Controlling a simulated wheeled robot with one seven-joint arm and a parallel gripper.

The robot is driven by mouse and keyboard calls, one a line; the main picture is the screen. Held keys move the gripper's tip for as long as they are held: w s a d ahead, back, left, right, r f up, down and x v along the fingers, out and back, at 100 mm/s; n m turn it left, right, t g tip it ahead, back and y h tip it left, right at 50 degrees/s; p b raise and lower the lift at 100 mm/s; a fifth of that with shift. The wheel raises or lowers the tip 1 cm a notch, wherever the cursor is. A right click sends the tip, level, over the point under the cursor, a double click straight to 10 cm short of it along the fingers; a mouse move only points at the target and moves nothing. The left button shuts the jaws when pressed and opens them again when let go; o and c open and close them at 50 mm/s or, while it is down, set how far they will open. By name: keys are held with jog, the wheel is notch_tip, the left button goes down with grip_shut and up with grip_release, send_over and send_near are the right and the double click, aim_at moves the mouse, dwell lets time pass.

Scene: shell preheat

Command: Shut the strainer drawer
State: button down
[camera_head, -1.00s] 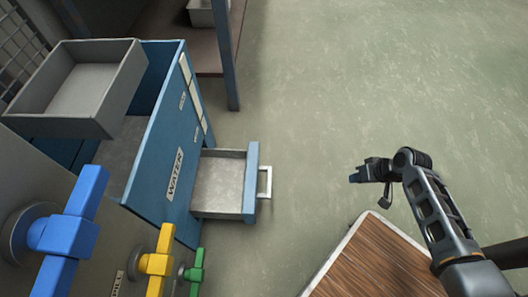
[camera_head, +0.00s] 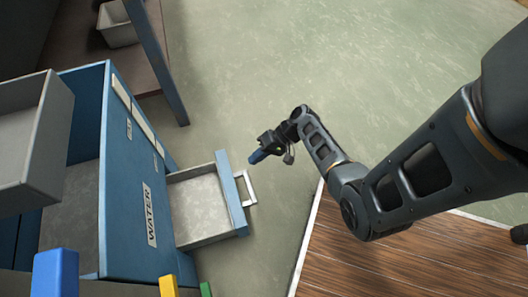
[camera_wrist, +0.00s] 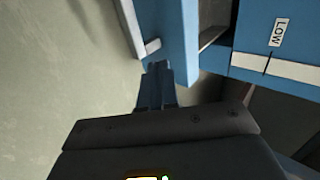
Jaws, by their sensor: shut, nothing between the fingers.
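The strainer drawer (camera_head: 203,208) stands pulled out of the blue cabinet (camera_head: 120,190) marked WATER. It has a grey inside, a blue front and a pale bar handle (camera_head: 249,188). My gripper (camera_head: 257,156) is shut and empty, just beyond the far end of the drawer front and handle in the head view. In the wrist view the closed blue fingertips (camera_wrist: 157,72) point at the blue drawer front (camera_wrist: 176,35), close by the handle (camera_wrist: 133,28). I cannot tell whether they touch it.
A grey open bin (camera_head: 30,140) sits high on the left of the cabinet. Blue (camera_head: 56,275), yellow (camera_head: 168,286) and green (camera_head: 206,289) valve handles stand at the lower left. A wooden-topped surface (camera_head: 370,265) is at the lower right. The floor beyond is clear.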

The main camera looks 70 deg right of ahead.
aim_at(241, 174)
jog(key=w+a, duration=0.1)
jog(key=w+a+f, duration=0.1)
jog(key=w+a+f+b, duration=0.1)
jog(key=shift+w, duration=0.4)
jog(key=shift+w+a+r, duration=0.1)
jog(key=shift+w+a, duration=0.25)
jog(key=shift+w, duration=0.1)
